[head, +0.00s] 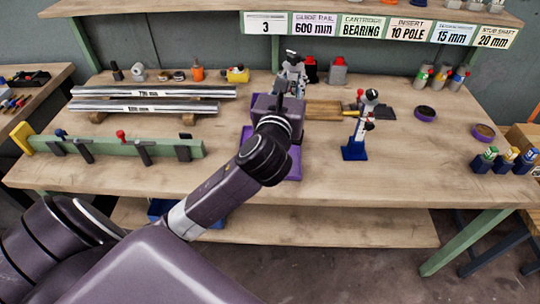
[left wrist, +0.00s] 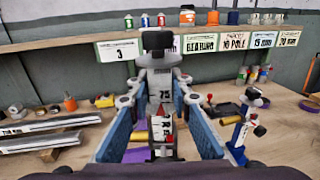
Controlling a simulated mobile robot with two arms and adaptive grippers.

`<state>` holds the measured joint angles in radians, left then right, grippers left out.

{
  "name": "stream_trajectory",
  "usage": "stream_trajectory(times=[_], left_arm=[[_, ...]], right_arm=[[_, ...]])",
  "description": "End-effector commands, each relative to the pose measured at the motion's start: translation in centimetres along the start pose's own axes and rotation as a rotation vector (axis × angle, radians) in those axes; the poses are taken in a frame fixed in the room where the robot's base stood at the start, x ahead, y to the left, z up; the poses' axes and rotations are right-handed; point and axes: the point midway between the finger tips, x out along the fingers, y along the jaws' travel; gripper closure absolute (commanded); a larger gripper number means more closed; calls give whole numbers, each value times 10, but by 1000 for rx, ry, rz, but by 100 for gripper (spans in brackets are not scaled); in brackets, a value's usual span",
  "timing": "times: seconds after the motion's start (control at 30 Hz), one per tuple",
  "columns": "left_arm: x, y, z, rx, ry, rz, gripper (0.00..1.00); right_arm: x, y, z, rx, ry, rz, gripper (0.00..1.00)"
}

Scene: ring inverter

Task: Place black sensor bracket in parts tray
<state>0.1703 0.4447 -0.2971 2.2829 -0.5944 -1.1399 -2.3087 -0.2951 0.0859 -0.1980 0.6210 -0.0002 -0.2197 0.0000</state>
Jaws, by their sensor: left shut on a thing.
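My left gripper (head: 292,68) reaches over the bench, its tips pointing at the back wall. In the left wrist view my left gripper (left wrist: 160,88) has its blue-sided fingers drawn in toward a pale grey part marked 75. A small black piece, seemingly the black sensor bracket (left wrist: 157,41), shows at its far end. The fingers and my wrist hide the exact grip. The purple parts tray (head: 295,166) lies on the bench below and partly behind my arm, which hides most of its inside. My right gripper is not in view.
A blue-based stand (head: 354,152) is right of the tray. Two silver rails (head: 150,92) and a green bar with black clips (head: 115,146) lie left. Red-topped containers (head: 337,72) stand behind. A label shelf (head: 370,28) overhangs the back.

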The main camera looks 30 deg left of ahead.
Motion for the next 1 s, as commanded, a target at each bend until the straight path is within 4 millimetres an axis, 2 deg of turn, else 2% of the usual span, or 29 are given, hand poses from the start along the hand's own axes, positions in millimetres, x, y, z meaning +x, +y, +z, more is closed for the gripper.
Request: stream_trajectory(times=[0.03,0.2,0.4,0.5,0.57,0.67,1.0], left_arm=[[11,7,12,-3,-14,29,100],[38,28,43,-2,-12,115,100],[52,45,68,-1,-7,174,100],[55,49,71,0,-5,186,100],[55,50,66,1,-2,189,100],[55,50,46,2,3,190,100],[55,50,-44,3,3,190,100]], right_arm=[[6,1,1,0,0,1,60],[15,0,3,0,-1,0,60],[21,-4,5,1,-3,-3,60],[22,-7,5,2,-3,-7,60],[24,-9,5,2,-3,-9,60],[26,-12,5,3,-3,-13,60],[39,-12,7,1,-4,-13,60]])
